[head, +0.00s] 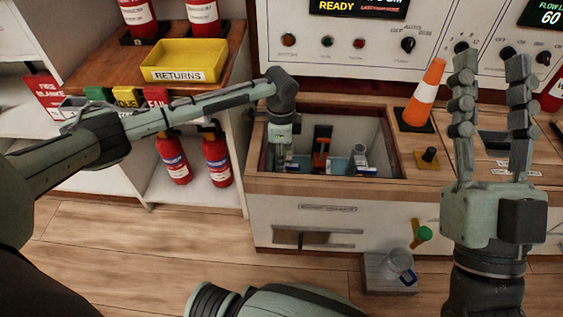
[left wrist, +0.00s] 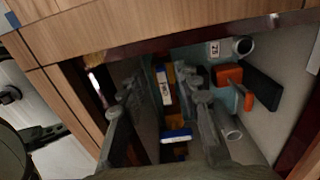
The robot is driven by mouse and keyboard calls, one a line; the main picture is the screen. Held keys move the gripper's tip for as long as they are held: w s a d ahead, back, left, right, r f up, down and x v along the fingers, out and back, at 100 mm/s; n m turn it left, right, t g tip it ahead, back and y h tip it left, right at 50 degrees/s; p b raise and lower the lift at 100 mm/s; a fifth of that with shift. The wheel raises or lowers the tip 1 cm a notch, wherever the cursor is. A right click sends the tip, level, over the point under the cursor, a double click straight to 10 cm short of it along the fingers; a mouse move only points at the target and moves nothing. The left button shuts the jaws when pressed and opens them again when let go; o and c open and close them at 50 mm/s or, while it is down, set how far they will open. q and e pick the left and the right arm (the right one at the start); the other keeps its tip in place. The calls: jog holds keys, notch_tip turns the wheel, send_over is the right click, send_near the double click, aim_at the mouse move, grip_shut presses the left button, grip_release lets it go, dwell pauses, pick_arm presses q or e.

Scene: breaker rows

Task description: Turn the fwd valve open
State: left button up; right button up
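My left gripper (head: 281,156) reaches down into the open recess (head: 391,145) in the wooden bench, at its left side. In the left wrist view its two fingers (left wrist: 163,84) are apart. Between them, further down, are a white label (left wrist: 165,92) with small print and a blue-and-white piece (left wrist: 175,136). I cannot tell for certain which part is the fwd valve. An orange-red handle (left wrist: 229,75) is right of the fingers and also shows in the head view (head: 321,147). My right gripper (head: 490,58) points up, open and empty, at the right.
The recess has grey pipe ends (left wrist: 243,46) and tight walls. A yellow returns tray (head: 184,60) sits left. A grey block with a clear cup (head: 398,263) is by the bench front.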

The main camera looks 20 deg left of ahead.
pick_arm(q)
jog(key=shift+f, duration=0.6)
grip_shut()
jog(key=shift+r, duration=0.1)
